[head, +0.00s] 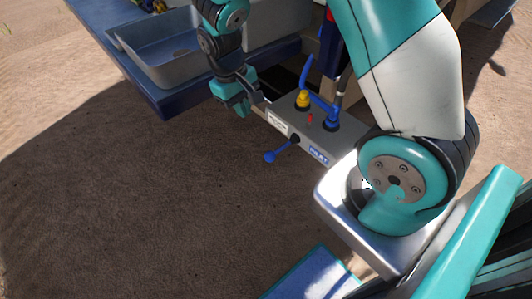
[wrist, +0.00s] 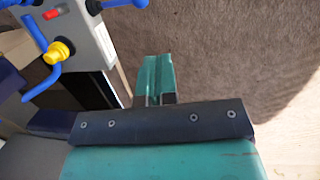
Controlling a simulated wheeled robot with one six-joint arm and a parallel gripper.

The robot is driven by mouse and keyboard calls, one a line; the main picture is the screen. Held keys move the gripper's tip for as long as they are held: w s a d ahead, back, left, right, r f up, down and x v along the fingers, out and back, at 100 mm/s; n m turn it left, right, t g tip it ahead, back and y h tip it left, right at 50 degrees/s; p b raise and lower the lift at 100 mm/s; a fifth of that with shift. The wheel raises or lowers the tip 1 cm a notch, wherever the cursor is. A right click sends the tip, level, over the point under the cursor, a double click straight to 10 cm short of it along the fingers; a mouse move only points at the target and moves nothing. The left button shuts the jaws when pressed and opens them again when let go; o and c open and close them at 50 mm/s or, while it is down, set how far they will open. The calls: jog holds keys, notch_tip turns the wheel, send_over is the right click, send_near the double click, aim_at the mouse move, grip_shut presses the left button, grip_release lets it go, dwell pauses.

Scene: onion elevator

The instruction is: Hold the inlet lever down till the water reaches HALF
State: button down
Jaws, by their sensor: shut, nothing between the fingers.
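My gripper (head: 234,108) is shut and empty, just left of the box and up-left of the lever's ball, not touching the lever. No water level or HALF mark can be made out.
On the box stand a yellow fitting (head: 303,99), a red piece (head: 310,119) and a blue fitting (head: 331,122) with blue hoses. A grey basin (head: 165,57) sits on a blue bench behind. The dirt ground (head: 170,210) left of the lever is clear.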

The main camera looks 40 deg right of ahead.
aim_at(268, 154)
jog(key=d+f+h, duration=0.1)
jog(key=d+f, duration=0.2)
jog(key=f, duration=0.2)
jog(key=shift+w+d+m+g, duration=0.15)
jog(key=shift+w+m+g, duration=0.15)
jog(key=shift+w, duration=0.05)
jog(key=x, duration=1.4)
jog(key=shift+f+b, duration=0.1)
jog(key=shift+b, duration=0.2)
